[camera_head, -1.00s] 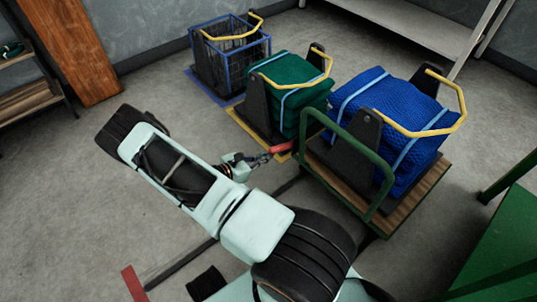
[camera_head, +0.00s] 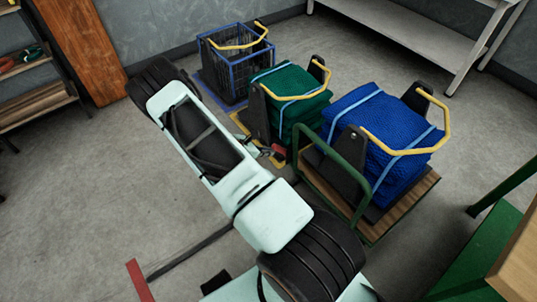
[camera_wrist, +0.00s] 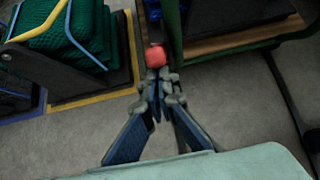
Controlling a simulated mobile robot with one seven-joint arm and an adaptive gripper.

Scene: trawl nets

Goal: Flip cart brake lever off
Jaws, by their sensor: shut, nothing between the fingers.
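The brake lever has a red grip (camera_wrist: 155,56), seen in the wrist view just beyond my fingertips at the cart's left side. In the head view the red grip (camera_head: 278,151) shows small beside the green handle frame, partly hidden by my arm. The cart (camera_head: 400,217) has a wooden deck and a green tube handle. My gripper (camera_wrist: 160,86) has its fingertips together and empty, just short of the red grip. I cannot tell whether they touch it. In the head view my arm hides most of the gripper.
A blue folded net (camera_head: 375,125) sits in a cradle on the cart. A green net (camera_head: 290,90) in a cradle and a blue wire basket (camera_head: 232,65) stand behind on marked floor pads. A green bench (camera_head: 480,250) is at right.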

